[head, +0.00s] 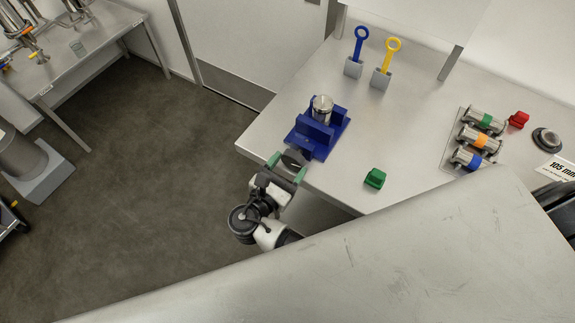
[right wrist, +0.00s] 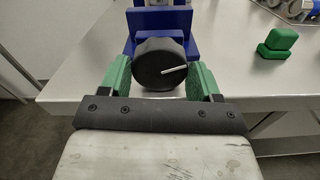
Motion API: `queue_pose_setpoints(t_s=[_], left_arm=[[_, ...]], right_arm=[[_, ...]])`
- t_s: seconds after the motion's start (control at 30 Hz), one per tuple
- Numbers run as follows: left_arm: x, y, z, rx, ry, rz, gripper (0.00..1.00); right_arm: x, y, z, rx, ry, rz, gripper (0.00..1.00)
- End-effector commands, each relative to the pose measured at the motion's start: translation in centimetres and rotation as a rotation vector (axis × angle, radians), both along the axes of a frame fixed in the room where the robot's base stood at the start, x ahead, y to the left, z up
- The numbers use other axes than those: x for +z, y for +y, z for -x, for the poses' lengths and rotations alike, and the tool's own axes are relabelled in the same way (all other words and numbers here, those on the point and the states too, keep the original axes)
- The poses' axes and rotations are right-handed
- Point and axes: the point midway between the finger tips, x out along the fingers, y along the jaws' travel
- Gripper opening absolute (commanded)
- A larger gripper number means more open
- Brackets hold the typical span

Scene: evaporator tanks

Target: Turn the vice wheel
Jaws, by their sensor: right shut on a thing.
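The vice wheel (right wrist: 161,64) is a black round knob with a pale handle pin, on the front of the blue vice (head: 310,138). The vice stands near the table's front left corner and holds a silver cylinder (head: 322,109) upright in its jaws. My right gripper (head: 287,167) is at the wheel, with its green fingers on either side of the rim and shut on it. In the right wrist view the wheel sits between the fingers, its pin pointing right and slightly up. The wheel is dark and small in the head view. My left gripper is not in view.
A green block (head: 375,178) lies right of the vice. A blue ring tool (head: 361,42) and a yellow one (head: 392,50) stand in holders behind it. Banded cylinders (head: 474,139) lie on a rack at right. A grey surface (head: 350,260) fills the foreground.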

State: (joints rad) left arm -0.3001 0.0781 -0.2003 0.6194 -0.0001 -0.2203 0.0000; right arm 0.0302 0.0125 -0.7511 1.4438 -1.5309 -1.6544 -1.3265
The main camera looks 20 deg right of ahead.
Motion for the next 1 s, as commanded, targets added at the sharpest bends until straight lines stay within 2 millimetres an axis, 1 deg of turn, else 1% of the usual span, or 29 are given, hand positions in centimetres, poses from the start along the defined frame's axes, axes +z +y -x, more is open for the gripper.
queue_pose_setpoints(t_s=[0.13,0.3,0.4,0.5,0.67,0.97,1.0], left_arm=[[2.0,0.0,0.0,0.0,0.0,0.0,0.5],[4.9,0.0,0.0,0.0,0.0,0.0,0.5],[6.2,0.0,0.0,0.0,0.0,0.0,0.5],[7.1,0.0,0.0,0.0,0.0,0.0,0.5],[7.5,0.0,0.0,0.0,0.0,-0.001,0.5],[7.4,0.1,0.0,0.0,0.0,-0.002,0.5],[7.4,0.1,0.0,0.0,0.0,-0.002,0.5]], right_arm=[[0.7,0.0,0.0,-0.001,0.058,0.045,0.39],[0.8,0.1,-0.1,-0.002,0.184,0.142,0.39],[0.7,0.1,-0.1,-0.001,0.262,0.203,0.39],[0.5,0.1,-0.1,-0.001,0.328,0.255,0.39],[0.2,0.1,-0.2,-0.002,0.382,0.299,0.39],[0.0,0.1,-0.2,-0.001,0.385,0.303,0.39],[0.1,0.1,-0.2,-0.001,0.384,0.302,0.68]])
